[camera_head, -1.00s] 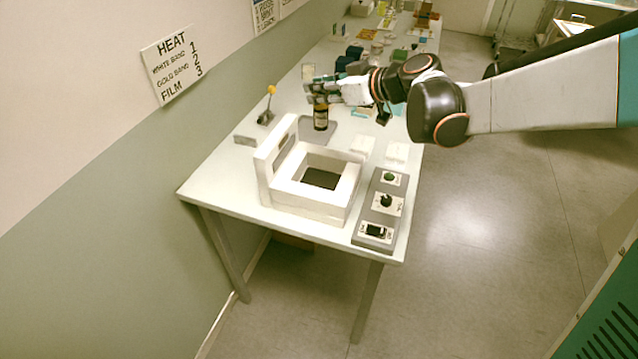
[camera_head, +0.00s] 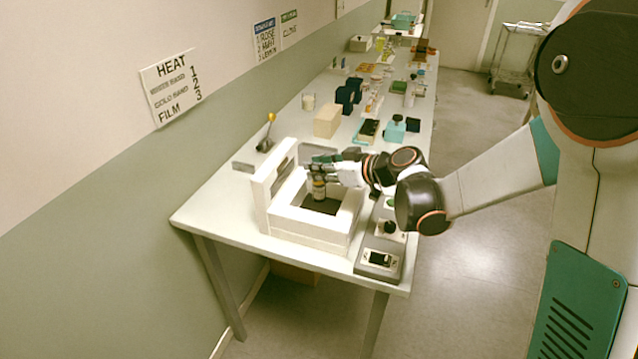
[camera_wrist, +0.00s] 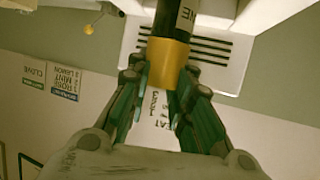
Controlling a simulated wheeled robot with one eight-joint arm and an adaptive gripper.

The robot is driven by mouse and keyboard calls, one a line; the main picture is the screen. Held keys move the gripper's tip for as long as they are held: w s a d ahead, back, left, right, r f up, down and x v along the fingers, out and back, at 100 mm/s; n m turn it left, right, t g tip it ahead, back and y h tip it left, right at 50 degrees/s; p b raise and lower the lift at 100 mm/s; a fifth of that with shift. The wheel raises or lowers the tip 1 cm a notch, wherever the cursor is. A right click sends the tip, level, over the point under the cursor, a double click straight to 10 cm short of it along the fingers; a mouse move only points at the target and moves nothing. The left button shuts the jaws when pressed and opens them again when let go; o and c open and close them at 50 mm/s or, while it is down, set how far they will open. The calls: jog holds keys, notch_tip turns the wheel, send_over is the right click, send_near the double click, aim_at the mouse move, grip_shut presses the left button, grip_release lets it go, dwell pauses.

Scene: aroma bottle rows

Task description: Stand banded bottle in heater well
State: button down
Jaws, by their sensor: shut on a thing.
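My gripper (camera_head: 324,168) is shut on a dark bottle (camera_head: 318,189) and holds it upright over the well of the white heater (camera_head: 283,220). In the wrist view my gripper (camera_wrist: 163,88) has its two fingers either side of the bottle's gold-yellow part (camera_wrist: 168,62). A pale label shows on the dark body of the bottle (camera_wrist: 186,16). The bottle's lower end is at the dark well opening (camera_head: 322,206); I cannot tell whether it touches the floor of the well. The far part of the opening is partly hidden by my gripper.
A grey control panel (camera_head: 378,262) with a switch and knobs stands right of the heater. A lever with a yellow knob (camera_head: 270,117) stands behind it. A tan block (camera_head: 327,121) and dark boxes (camera_head: 345,97) stand farther back. A wall sign (camera_head: 173,88) lists the heat order.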

aim_at(319, 184)
notch_tip(319, 184, down, 4)
jog(key=shift+f+b, duration=0.1)
jog(key=shift+b, duration=0.6)
jog(key=c, duration=1.4)
grip_release()
jog(key=shift+c, duration=0.2)
